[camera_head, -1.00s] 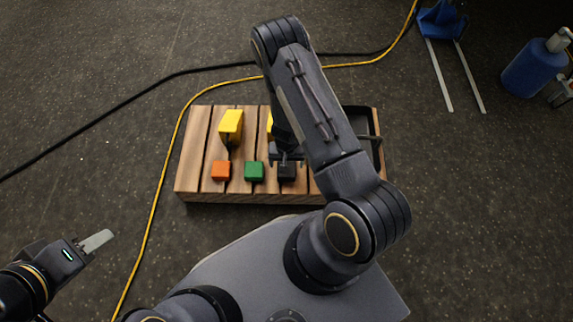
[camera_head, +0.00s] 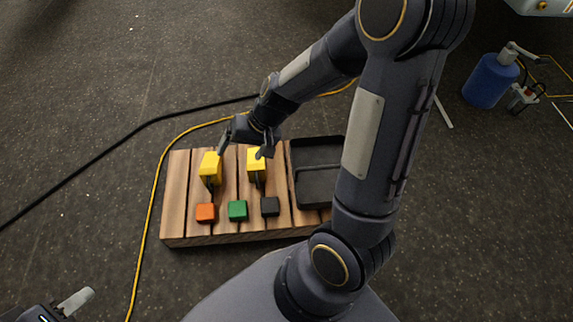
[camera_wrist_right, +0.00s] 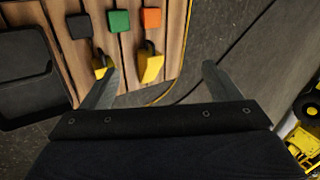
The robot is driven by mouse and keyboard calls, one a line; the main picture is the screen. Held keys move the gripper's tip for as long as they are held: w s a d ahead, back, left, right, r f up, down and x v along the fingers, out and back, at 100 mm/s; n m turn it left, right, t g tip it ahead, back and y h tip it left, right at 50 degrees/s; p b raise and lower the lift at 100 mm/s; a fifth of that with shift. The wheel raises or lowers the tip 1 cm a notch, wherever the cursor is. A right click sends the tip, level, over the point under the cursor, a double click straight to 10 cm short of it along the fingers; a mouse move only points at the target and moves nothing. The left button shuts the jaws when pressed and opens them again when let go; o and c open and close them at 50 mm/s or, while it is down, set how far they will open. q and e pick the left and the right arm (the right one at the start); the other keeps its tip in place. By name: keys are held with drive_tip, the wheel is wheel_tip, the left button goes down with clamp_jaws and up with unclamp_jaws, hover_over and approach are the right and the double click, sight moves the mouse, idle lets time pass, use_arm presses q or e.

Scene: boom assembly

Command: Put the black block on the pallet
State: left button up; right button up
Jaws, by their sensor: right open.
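The black block (camera_head: 270,206) sits on the wooden pallet (camera_head: 180,215), at the right end of a front row with a green block (camera_head: 237,210) and an orange block (camera_head: 205,212). The black block (camera_wrist_right: 80,26) also shows at the upper left in the right wrist view, outside the jaws. My right gripper (camera_head: 242,150) is open and empty over the pallet's back edge, behind the black block and apart from it. Its spread fingers (camera_wrist_right: 160,72) show in the wrist view. My left gripper (camera_head: 75,300) is at the lower left, off the pallet, partly cut off by the frame.
Two yellow-topped pieces (camera_head: 210,168) (camera_head: 256,162) stand on the pallet near my right gripper. A black tray (camera_head: 318,185) lies at the pallet's right. A yellow cable (camera_head: 152,205) and black cable (camera_head: 125,134) cross the floor. A blue bottle (camera_head: 490,82) stands far right.

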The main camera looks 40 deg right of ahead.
drive_tip(key=s+r+n+t+h, duration=0.1)
drive_tip(key=s+r+n+t, duration=0.1)
drive_tip(key=s+r, duration=1.1)
drive_tip(key=s+n, duration=0.1)
drive_tip(key=s, duration=0.3)
drive_tip(key=shift+s+d+n, duration=0.15)
drive_tip(key=shift+d+n, duration=0.15)
drive_tip(key=shift+r, duration=0.15)
